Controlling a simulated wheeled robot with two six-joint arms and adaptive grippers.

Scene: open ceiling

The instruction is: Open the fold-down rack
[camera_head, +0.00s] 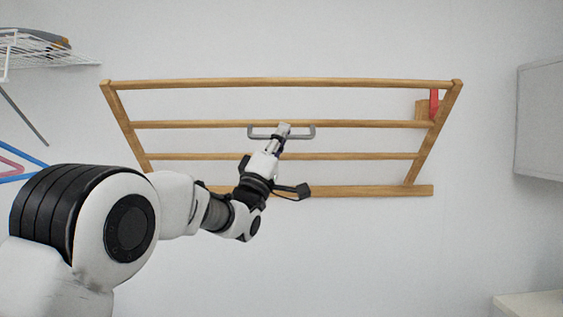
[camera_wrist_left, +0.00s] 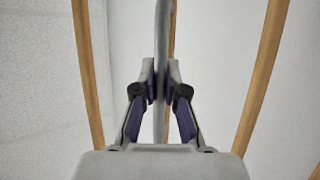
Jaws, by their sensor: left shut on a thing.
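The fold-down rack (camera_head: 280,83) is a wooden frame with several horizontal bars on the white wall. Its top edge looks wider than its bottom rail (camera_head: 370,191), so it seems tilted out from the wall. A grey handle (camera_head: 308,132) sits at the middle of the second bar. My left gripper (camera_head: 281,135) is shut on the handle. In the left wrist view the handle (camera_wrist_left: 162,40) runs between the fingers of the gripper (camera_wrist_left: 160,88). A red piece (camera_head: 434,104) shows at the rack's right side. My right gripper is not in view.
A white wire shelf (camera_head: 45,50) with items on it is at the upper left. Blue and pink hangers (camera_head: 14,165) hang below it. A grey cabinet (camera_head: 540,120) is at the right, and a pale surface (camera_head: 530,304) is at the lower right.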

